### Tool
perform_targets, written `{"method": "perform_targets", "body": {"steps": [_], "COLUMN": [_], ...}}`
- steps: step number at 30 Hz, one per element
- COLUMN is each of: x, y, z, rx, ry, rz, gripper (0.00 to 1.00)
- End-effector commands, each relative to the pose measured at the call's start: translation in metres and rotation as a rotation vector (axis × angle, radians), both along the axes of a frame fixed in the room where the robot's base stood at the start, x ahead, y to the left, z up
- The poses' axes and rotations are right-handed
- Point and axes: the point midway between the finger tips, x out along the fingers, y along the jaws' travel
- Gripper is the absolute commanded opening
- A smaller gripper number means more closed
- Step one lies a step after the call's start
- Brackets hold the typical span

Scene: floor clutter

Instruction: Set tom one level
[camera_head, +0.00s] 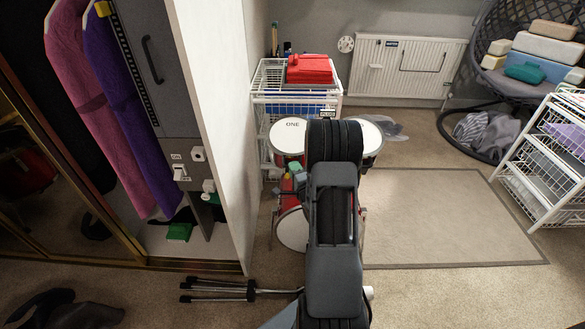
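A second red tom (370,140) stands to the right, partly hidden behind my arm. The larger red drum (291,229) is below them, its right side hidden by my arm. My raised arm fills the middle of the view, just right of tom one. My gripper cannot be made out, so its opening and contact are hidden.
A white wire rack (269,90) with a red stack (309,69) stands behind the toms. A white cabinet panel (212,110) is close on the left. Dark stand legs (222,290) lie on the floor in front. The rug (440,215) at right is clear.

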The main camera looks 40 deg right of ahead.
Motion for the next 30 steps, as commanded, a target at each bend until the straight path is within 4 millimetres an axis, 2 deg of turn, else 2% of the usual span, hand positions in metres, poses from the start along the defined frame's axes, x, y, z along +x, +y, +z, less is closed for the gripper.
{"method": "perform_targets", "body": {"steps": [6,17,24,30], "x": [0.016,0.019,0.019,0.019], "y": [-0.003,-0.004,-0.004,-0.004], "z": [0.0,0.001,0.001,0.001], "rx": [0.0,0.001,0.0,0.0], "ry": [0.001,0.001,0.001,0.001], "rz": [0.002,0.001,0.001,0.001], "gripper": [0.22,0.22,0.0,0.0]}}
